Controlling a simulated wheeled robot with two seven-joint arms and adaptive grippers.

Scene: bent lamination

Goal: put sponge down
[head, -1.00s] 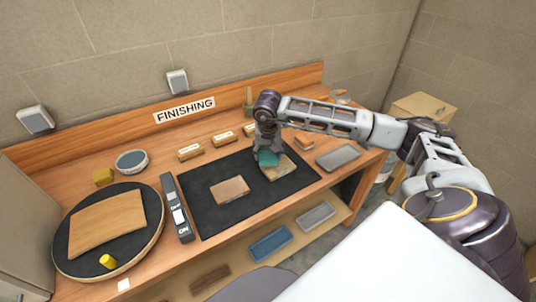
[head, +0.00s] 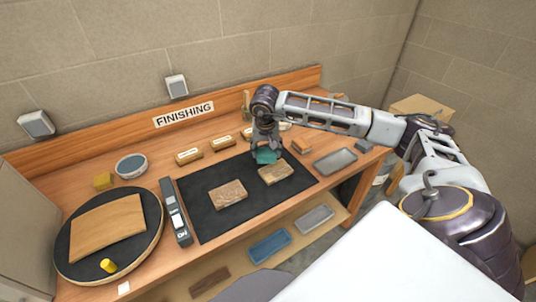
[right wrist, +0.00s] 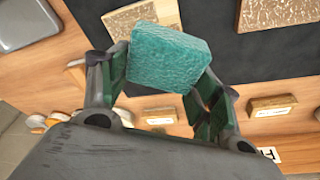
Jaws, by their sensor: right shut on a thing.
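The sponge (head: 265,156) is a teal block. My right gripper (head: 266,147) is shut on it and points down over the back edge of the black mat (head: 200,218). In the right wrist view the sponge (right wrist: 168,60) sits between the two green-padded fingers (right wrist: 160,78), a little tilted. Just in front of the sponge, a tan textured block (head: 277,175) lies on the mat. I cannot tell whether the sponge touches the mat. My left gripper is not in view.
A second textured block (head: 227,193) lies on the mat at left. A grey tray (head: 336,160) stands at right. Labelled blocks (head: 189,156) line the back. A round turntable (head: 150,240) with a curved wood sheet (head: 105,228) is at far left. The mat's front is clear.

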